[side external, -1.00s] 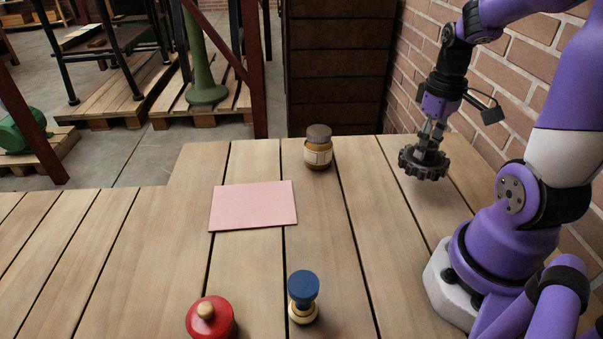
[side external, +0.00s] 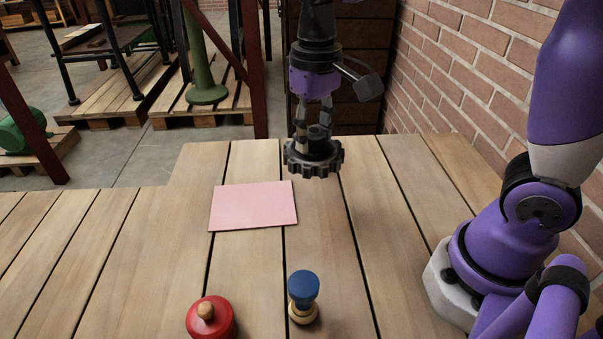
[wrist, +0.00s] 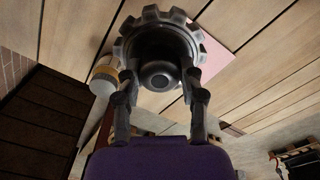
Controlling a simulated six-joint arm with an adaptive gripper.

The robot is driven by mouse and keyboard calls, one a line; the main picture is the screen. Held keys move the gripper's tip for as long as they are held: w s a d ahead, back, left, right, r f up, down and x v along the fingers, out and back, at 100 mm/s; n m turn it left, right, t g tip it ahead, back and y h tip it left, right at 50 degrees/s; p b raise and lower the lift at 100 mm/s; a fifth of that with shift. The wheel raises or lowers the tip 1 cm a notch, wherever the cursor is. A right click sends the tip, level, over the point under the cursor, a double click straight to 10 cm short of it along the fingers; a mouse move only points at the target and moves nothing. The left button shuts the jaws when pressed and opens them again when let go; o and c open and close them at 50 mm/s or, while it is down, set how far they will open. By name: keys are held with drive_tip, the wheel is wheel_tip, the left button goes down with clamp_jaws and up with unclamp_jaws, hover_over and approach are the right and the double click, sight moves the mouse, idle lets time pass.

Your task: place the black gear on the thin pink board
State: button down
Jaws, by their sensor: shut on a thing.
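The black gear (side external: 314,162) is a dark toothed disc with a hub on top. My gripper (side external: 314,130) is shut on the gear's hub and holds it level above the table, behind and to the right of the board. The wrist view also shows the gear (wrist: 160,22) between the fingers of my gripper (wrist: 160,88). The thin pink board (side external: 252,206) lies flat and empty on the table. In the wrist view a pink corner of the board (wrist: 215,55) shows past the gear, which hides much of the rest.
A jar (wrist: 104,74) shows beside the gear in the wrist view; in the side view it is hidden behind the gear. A blue-topped stamp (side external: 303,296) and a red round object with a wooden knob (side external: 211,318) stand at the front. The brick wall (side external: 455,90) is to the right.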

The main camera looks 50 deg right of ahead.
drive_tip(key=w+a+n, duration=0.1)
drive_tip(key=w+a, duration=0.1)
drive_tip(key=a, duration=1.2)
approach(253, 203)
drive_tip(key=shift+f, duration=2)
drive_tip(key=shift+f, duration=0.1)
drive_tip(key=shift+c, duration=2.1)
unclamp_jaws()
